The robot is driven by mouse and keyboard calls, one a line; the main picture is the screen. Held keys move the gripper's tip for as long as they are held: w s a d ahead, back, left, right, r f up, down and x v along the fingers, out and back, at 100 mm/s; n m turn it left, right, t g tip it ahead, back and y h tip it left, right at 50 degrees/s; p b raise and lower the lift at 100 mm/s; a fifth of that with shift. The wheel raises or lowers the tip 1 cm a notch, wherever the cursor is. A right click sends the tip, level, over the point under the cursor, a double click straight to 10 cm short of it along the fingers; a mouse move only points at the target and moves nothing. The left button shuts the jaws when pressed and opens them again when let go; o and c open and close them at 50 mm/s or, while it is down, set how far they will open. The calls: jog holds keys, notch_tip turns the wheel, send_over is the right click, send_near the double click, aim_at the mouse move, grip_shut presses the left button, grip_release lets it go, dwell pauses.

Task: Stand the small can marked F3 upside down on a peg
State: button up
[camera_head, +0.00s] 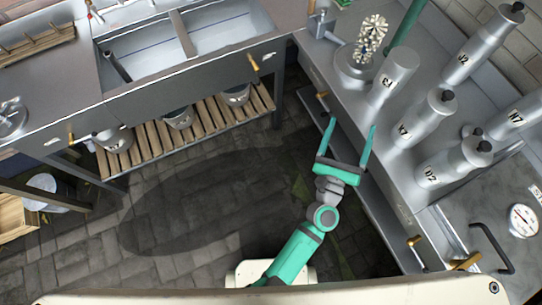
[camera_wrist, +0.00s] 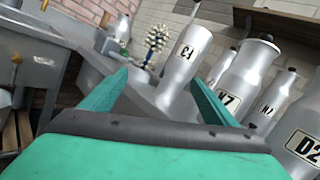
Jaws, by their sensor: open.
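My gripper (camera_head: 351,123) is open and empty, its two green fingers apart in front of the steel counter; its fingers also show in the wrist view (camera_wrist: 158,76).
A pale spiky object (camera_head: 370,38) stands on a round base at the counter's back. A sink (camera_head: 150,45) is at the upper left, with several pails, one of them here (camera_head: 237,95), on a slatted shelf (camera_head: 205,120) below. A dial gauge (camera_head: 523,219) sits right. The dark floor (camera_head: 190,215) is clear.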

jog(key=s+a+f+n+g+y, duration=0.2)
jog(key=s+a+f+n, duration=0.3)
jog(key=a+n, duration=0.3)
jog(key=s+a+f+n+g+y, duration=0.1)
jog(key=s+a+f+n+y, duration=0.1)
jog(key=s+a+f+n, duration=0.4)
jog(key=s+a+r+n+y, duration=0.2)
jog(key=s+a+r+n, duration=0.2)
jog(key=n, duration=0.7)
jog(key=s+a+r+n+y, duration=0.2)
jog(key=s+a+r+n, duration=0.2)
jog(key=s+n, duration=0.5)
jog(key=a+n, duration=0.2)
jog(key=shift+a+n, duration=0.25)
jog(key=shift+n, duration=0.15)
jog(key=shift+r, duration=0.1)
jog(key=shift+c, duration=0.3)
